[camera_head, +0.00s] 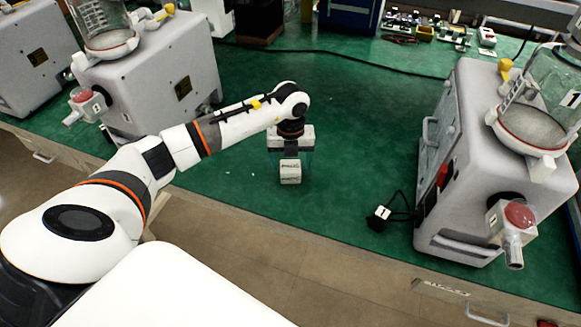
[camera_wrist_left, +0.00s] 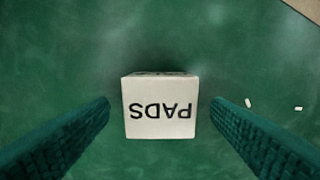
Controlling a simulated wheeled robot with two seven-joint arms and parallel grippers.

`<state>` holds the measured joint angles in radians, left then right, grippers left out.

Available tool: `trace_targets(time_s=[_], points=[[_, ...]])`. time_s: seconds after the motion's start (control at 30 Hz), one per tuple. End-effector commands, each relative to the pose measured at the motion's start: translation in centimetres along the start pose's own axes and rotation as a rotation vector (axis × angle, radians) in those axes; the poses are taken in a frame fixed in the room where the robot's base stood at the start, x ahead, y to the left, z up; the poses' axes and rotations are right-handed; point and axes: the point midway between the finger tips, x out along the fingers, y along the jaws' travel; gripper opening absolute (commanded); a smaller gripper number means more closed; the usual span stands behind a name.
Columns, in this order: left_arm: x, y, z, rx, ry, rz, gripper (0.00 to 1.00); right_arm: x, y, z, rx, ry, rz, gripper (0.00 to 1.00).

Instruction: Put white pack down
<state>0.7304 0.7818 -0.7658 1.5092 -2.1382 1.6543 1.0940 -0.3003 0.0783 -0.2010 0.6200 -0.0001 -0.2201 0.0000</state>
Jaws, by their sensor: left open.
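The white pack (camera_head: 290,172) is a small box on the green bench top, in the middle of the head view. In the left wrist view the pack (camera_wrist_left: 160,108) shows the word "PADS" upside down. My left gripper (camera_head: 291,160) is over the pack and points down. In the left wrist view its two green fingers stand on either side of the pack, with a gap on both sides, so the gripper (camera_wrist_left: 160,115) is open and not touching it. My right gripper is not in view.
Grey canister pumps stand at the left (camera_head: 165,80) and right (camera_head: 470,150) of the bench. A black plug with a cable (camera_head: 380,215) lies near the right pump. Small white bits (camera_wrist_left: 250,103) lie beside the pack. The bench around the pack is otherwise clear.

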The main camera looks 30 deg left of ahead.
Motion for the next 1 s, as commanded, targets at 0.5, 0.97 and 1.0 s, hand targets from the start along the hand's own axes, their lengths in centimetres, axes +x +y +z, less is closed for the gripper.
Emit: trace_targets(time_s=[0.5, 0.97, 1.0], points=[[-8.5, 0.0, 0.0, -0.001, 0.0, 0.0, 0.72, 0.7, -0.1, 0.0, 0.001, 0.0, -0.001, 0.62], [-8.8, 0.0, 0.0, -0.001, 0.0, 0.0, 0.72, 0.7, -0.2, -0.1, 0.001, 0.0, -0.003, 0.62], [-8.8, 0.0, 0.0, -0.001, 0.0, 0.0, 0.72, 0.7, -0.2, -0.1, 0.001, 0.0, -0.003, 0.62]])
